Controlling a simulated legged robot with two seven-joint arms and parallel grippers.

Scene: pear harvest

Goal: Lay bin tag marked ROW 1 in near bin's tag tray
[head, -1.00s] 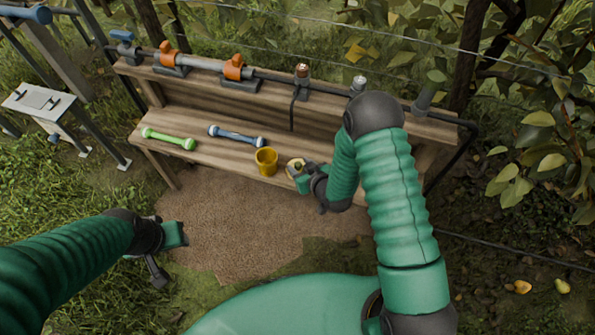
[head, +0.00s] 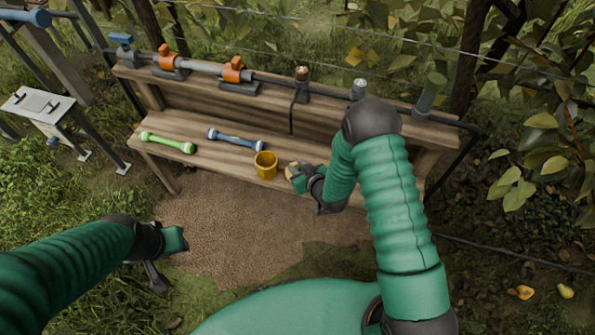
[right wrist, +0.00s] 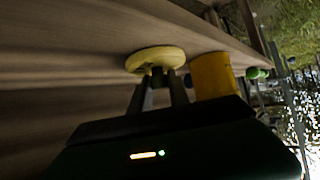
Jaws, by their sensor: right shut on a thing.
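No bin tag marked ROW 1, bin or tag tray can be made out. My right gripper (head: 292,174) is at the front of the wooden bench, just right of a yellow cup (head: 265,166). In the right wrist view its fingers (right wrist: 158,82) are shut on a round, flat yellow piece (right wrist: 155,58), gripped from below. The yellow cup also shows in the right wrist view (right wrist: 212,76), close to the right of the piece. My left gripper (head: 172,254) hangs over the ground at lower left, away from the bench; its finger opening is unclear.
The bench (head: 210,165) also holds a green-ended rod (head: 168,143) and a blue rod (head: 236,139). A pipe with orange valves (head: 232,69) runs along the raised back shelf. A white panel (head: 38,106) stands at left. The brown ground before the bench is clear.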

